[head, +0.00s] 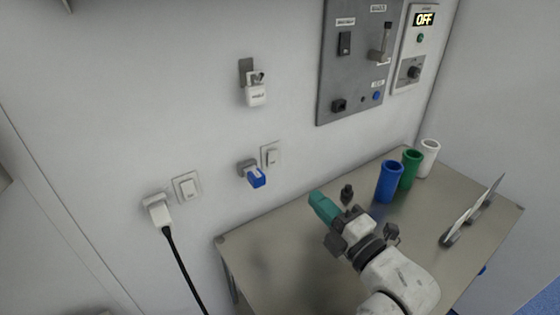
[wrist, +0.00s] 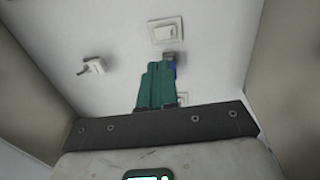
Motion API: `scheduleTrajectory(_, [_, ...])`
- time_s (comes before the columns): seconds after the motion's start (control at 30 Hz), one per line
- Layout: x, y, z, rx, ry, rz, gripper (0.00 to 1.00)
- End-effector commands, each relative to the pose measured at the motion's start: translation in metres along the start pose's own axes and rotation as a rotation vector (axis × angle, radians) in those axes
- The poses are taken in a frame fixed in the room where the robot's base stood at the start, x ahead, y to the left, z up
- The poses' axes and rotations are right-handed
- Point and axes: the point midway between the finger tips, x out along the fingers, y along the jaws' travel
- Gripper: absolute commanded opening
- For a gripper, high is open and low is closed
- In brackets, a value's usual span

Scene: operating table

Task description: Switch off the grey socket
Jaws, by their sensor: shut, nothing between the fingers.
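Lower left, a pale socket (head: 155,198) holds a white plug with a black cable, beside a second switch (head: 187,187). My gripper (head: 320,204) has teal fingers, shut and empty, over the table and apart from the wall. In the wrist view the fingers (wrist: 155,86) partly cover the blue piece (wrist: 171,68). The rocker positions are too small to tell.
A white padlock (head: 256,94) hangs above the sockets. A grey control panel (head: 352,75) and an OFF display box (head: 424,20) are at upper right. Blue (head: 389,183), green (head: 410,170) and white (head: 429,158) cups stand on the metal table (head: 270,255). Wall space around the switches is clear.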

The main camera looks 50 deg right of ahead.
Motion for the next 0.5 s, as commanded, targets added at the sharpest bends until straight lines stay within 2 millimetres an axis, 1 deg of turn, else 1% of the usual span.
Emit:
scheduleTrajectory(0.17, [0.015, 0.003, 0.0, 0.0, -0.001, 0.004, 0.0])
scheduleTrajectory(0.5, [0.072, 0.004, 0.0, 0.001, -0.001, 0.004, 0.0])
